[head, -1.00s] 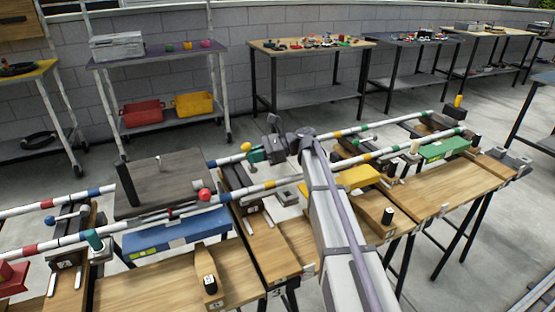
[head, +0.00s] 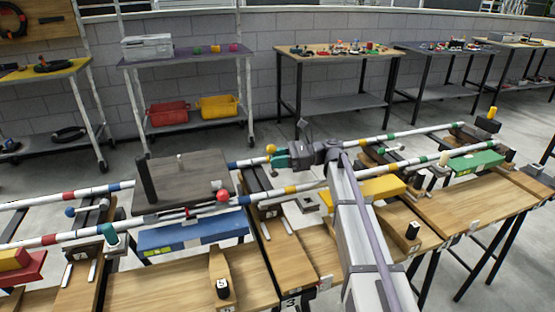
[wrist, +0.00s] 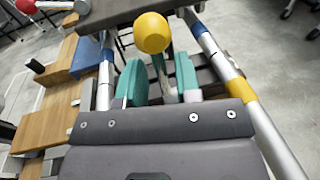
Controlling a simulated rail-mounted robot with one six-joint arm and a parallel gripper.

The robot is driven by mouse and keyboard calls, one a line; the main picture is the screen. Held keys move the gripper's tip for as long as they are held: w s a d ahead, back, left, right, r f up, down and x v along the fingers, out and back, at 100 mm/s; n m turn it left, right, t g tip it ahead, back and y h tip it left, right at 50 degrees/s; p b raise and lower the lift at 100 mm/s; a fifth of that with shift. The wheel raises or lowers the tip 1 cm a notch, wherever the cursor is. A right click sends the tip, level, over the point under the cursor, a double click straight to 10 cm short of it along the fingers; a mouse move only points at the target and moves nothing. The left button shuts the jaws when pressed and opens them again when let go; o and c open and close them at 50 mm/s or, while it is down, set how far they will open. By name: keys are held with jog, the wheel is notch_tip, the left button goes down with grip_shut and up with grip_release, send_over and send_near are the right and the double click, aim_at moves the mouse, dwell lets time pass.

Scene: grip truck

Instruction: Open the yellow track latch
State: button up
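The yellow track latch shows as a round yellow knob (head: 270,149) at the far rail, left of my gripper (head: 281,160). In the wrist view the yellow knob (wrist: 153,32) sits at the top centre, just beyond the fingertips. The two teal fingers stand apart, one on each side of the stem, with gaps visible. My gripper is open. Whether a finger touches the stem cannot be told.
Two striped rails (head: 140,227) cross the wooden benches. A dark plate (head: 187,182) and a red knob (head: 223,196) lie left of my arm. A yellow block (head: 385,189) lies to its right, a green block (head: 476,162) farther right. Shelves and tables stand behind.

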jog(key=shift+o, duration=0.4)
jog(key=d, duration=1)
jog(key=shift+w+d+r+p, duration=0.3)
jog(key=shift+d+r+p, duration=0.1)
jog(key=s+a+r+n+h+p, duration=0.4)
jog(key=s+a+h+p, duration=0.1)
jog(key=s+p, duration=0.55)
jog(key=s+d+r+n+h+p, duration=0.2)
jog(key=s+n+h+p, duration=0.4)
jog(key=s, duration=0.3)
jog(key=s+d+r+n+t+h+p, duration=0.1)
jog(key=s+r+n+h+p, duration=0.3)
jog(key=s+p, duration=0.5)
jog(key=d+n+h, duration=0.1)
jog(key=n+h, duration=0.1)
jog(key=n, duration=0.1)
jog(key=shift+s+d, duration=0.3)
